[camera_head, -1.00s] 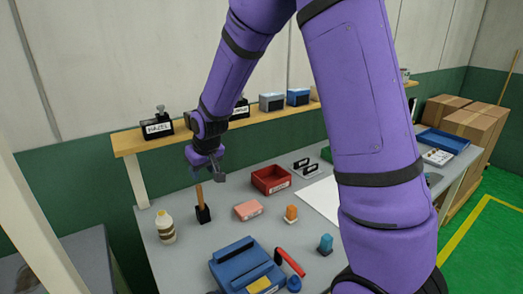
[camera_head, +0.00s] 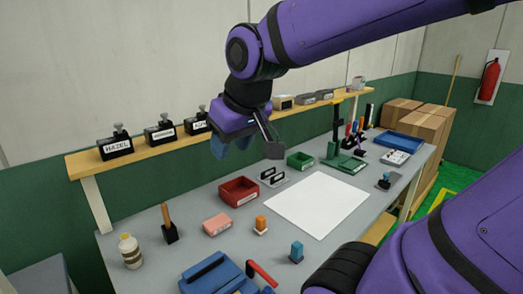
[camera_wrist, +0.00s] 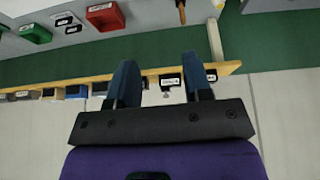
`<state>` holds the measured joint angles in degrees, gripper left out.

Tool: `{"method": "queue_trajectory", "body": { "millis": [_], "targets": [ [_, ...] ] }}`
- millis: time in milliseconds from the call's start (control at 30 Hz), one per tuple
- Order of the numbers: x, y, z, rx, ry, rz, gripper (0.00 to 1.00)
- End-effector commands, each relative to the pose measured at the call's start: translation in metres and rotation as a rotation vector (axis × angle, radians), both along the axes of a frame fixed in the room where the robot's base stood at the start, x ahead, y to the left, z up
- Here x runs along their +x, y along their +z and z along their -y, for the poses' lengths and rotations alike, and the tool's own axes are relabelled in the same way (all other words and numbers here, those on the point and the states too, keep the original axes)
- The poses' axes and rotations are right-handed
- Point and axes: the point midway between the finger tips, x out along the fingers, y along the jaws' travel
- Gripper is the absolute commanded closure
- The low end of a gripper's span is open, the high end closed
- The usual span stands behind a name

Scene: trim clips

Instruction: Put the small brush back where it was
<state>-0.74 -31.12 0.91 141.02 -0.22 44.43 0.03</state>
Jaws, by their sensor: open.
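A wooden-handled item with a black lower block, which looks like the small brush (camera_head: 168,224), stands upright on the grey bench toward its left end. Part of its wooden handle shows at the top of the wrist view (camera_wrist: 181,12). My gripper (camera_head: 233,147) is raised over the back of the bench in front of the shelf, up and to the right of the brush. Its two blue fingers (camera_wrist: 158,80) are apart with nothing between them. Whether the black block is a holder or part of the brush, I cannot tell.
A cream bottle (camera_head: 130,251), a pink block (camera_head: 216,224), a red bin (camera_head: 239,191) and an orange-topped item (camera_head: 261,224) stand near the brush. A wooden shelf (camera_head: 150,151) with labelled stamps (camera_head: 160,134) runs behind. White paper (camera_head: 318,204) lies mid-bench.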

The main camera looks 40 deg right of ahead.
Motion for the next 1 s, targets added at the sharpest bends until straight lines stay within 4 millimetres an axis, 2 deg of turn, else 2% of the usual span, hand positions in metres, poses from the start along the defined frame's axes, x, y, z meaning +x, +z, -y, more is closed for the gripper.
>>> {"method": "queue_trajectory", "body": {
  "millis": [33,100,300,467,1000],
  "targets": [
    [-0.016,0.004,0.002,0.002,-0.007,0.009,0.54],
    [-0.034,0.006,0.004,0.006,-0.014,0.012,0.54],
    [-0.068,0.007,0.006,0.013,-0.026,0.014,0.54],
    [-0.075,0.007,0.007,0.015,-0.028,0.013,0.54],
    [-0.075,0.007,0.007,0.015,-0.028,0.013,0.54]
  ]
}}
